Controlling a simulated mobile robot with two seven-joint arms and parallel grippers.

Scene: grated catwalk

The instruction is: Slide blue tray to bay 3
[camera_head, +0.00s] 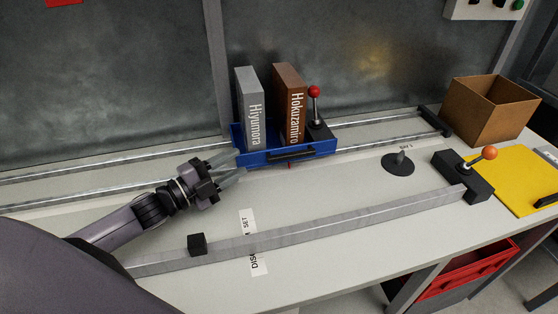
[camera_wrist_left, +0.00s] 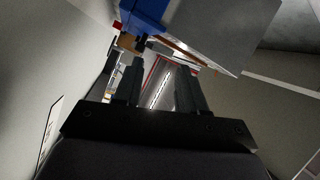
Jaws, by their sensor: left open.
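The blue tray (camera_head: 254,158) sits on the rear pair of metal rails, with a black bar handle (camera_head: 291,154) on its front. It holds a grey book marked Hiyumora (camera_head: 247,108) and a brown book marked Hokuzamiro (camera_head: 289,104). My left gripper (camera_head: 234,167) is open and empty, its fingers close to the tray's front left corner; contact cannot be told. In the left wrist view the tray (camera_wrist_left: 146,12) shows at the top, beyond the fingers (camera_wrist_left: 160,85). A small bay label (camera_head: 405,147) lies right of the tray; its number is hard to read. My right gripper is not in view.
A red-knobbed lever (camera_head: 315,94) stands at the tray's right end. A black stop (camera_head: 434,121) and a cardboard box (camera_head: 487,110) are farther right. A black disc (camera_head: 398,165), an orange-knobbed lever block (camera_head: 462,175) and a front rail (camera_head: 330,222) occupy the bench.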

